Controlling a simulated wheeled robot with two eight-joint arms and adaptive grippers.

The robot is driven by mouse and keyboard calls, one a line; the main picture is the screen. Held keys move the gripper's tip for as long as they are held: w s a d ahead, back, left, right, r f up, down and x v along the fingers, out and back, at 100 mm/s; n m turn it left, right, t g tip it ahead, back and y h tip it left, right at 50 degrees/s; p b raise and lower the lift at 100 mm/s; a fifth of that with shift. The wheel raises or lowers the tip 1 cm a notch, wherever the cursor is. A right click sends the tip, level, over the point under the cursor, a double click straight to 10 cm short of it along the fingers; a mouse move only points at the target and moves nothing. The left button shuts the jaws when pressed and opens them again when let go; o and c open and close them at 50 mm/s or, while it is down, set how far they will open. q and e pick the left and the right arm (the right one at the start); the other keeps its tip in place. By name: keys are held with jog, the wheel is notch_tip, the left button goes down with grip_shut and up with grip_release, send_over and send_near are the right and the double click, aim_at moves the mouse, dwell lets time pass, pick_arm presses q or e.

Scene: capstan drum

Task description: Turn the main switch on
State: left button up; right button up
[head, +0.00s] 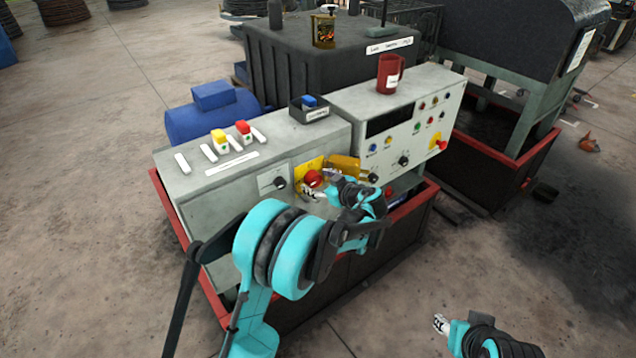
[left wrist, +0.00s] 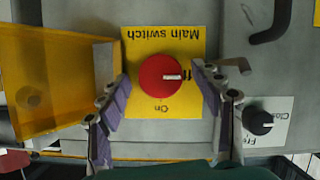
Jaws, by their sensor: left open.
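The main switch is a red round knob (head: 314,178) on a yellow plate (head: 302,170) on the cabinet front. In the left wrist view the knob (left wrist: 158,78) shows upside down, its white mark pointing right to a partly hidden label ending in "ff". "On" is printed below the knob in that picture. The amber cover (left wrist: 60,80) stands swung open beside the plate; it also shows in the head view (head: 346,163). My left gripper (left wrist: 163,88) is open, one finger on each side of the knob, contact unclear. My right gripper (head: 440,323) is low at bottom right, away from the cabinet.
A black selector knob (left wrist: 258,122) sits beside the yellow plate. A control box (head: 350,100) with buttons and a red mug (head: 389,74) on top stands to the right. A small black tray (head: 309,110) and red and yellow buttons are on the cabinet top. Floor is open at left.

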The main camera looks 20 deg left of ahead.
pick_arm(q)
jog(key=c, duration=1.2)
jog(key=shift+o, duration=0.2)
jog(key=m, duration=0.1)
jog(key=m+g+y, duration=0.1)
jog(key=shift+w+d+m, duration=0.1)
jog(key=shift+d+m, duration=0.05)
jog(key=shift+m, duration=0.15)
jog(key=m+g+y, duration=0.1)
jog(key=m, duration=0.2)
jog(key=shift+w+f+g+y, duration=0.1)
jog(key=shift+f+g+y, duration=0.1)
jog(key=shift+g+y, duration=0.2)
jog(key=m+y, duration=0.1)
jog(key=m+b, duration=0.1)
jog(key=m, duration=0.1)
jog(key=shift+w+d+f+m+g+y+b, duration=0.1)
jog(key=shift+f+m+g+y+b, duration=0.05)
jog(key=shift+m+g+y+b, duration=0.2)
jog(key=shift+f+m+y+b, duration=0.1)
jog(key=shift+m+y+b, duration=0.8)
jog(key=shift+m, duration=1.15)
